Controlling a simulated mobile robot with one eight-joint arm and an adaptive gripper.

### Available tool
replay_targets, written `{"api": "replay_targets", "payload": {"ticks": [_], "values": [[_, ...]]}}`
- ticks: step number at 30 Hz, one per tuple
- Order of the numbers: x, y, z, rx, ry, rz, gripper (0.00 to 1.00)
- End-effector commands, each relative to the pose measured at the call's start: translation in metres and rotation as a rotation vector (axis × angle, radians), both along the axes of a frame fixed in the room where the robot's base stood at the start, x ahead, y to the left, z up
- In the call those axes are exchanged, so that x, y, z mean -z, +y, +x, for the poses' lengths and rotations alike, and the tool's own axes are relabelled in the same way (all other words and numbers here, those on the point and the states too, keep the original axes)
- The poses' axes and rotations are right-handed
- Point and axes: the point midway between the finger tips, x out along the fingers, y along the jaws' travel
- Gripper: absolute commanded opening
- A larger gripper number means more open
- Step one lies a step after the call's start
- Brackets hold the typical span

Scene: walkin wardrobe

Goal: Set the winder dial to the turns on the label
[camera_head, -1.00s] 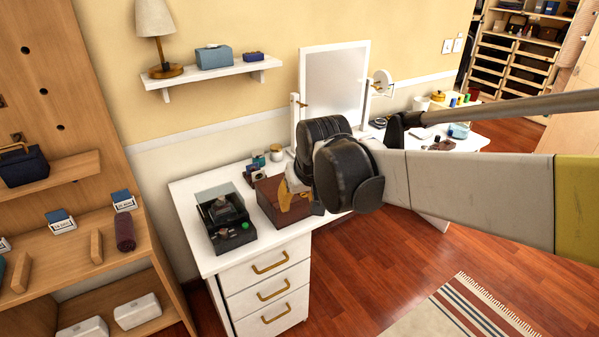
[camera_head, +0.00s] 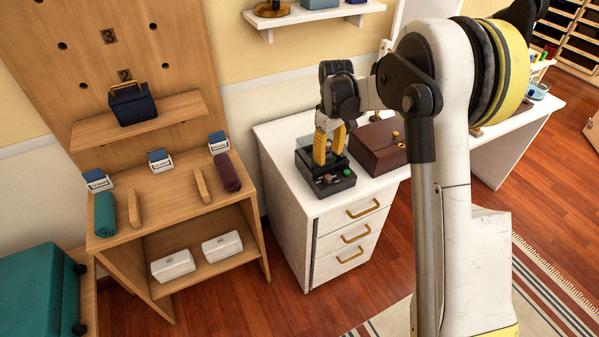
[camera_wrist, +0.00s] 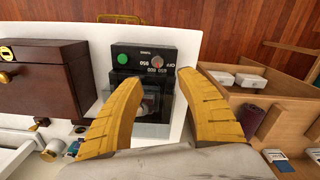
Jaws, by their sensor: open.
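The winder (camera_head: 328,187) is a black box with a clear cover on the white dresser top. In the wrist view its front panel (camera_wrist: 134,51) has a green button (camera_wrist: 122,58) and a small round dial (camera_wrist: 156,60). Marks around the dial appear upside down and seem to read OFF, 650, 800 and 950; the exact pointer setting is too small to tell. My gripper (camera_head: 330,145) hangs over the winder with yellow fingers pointing down. In the wrist view my gripper (camera_wrist: 160,82) is open and empty, its fingers either side of the winder and apart from the dial.
A brown wooden box (camera_head: 378,150) stands close right of the winder. The wooden shelf unit (camera_head: 160,195) at left holds rolls, small labelled boxes and a navy case (camera_head: 133,106). White drawers (camera_head: 350,235) are below the winder.

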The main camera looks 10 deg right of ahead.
Motion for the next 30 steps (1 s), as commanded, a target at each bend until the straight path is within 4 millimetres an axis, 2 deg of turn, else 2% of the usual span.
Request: {"api": "replay_targets", "payload": {"ticks": [9,13,18,27,29,30], "values": [[0.065,0.001,0.000,0.000,-0.002,0.000,0.45],[0.085,0.001,0.000,0.001,-0.002,0.000,0.45],[0.097,0.001,0.000,0.001,-0.002,0.000,0.45],[0.098,0.001,0.000,0.001,-0.004,0.000,0.45],[0.098,0.001,0.000,0.001,-0.004,0.000,0.28],[0.098,0.001,0.000,0.001,-0.004,0.000,0.16]]}}
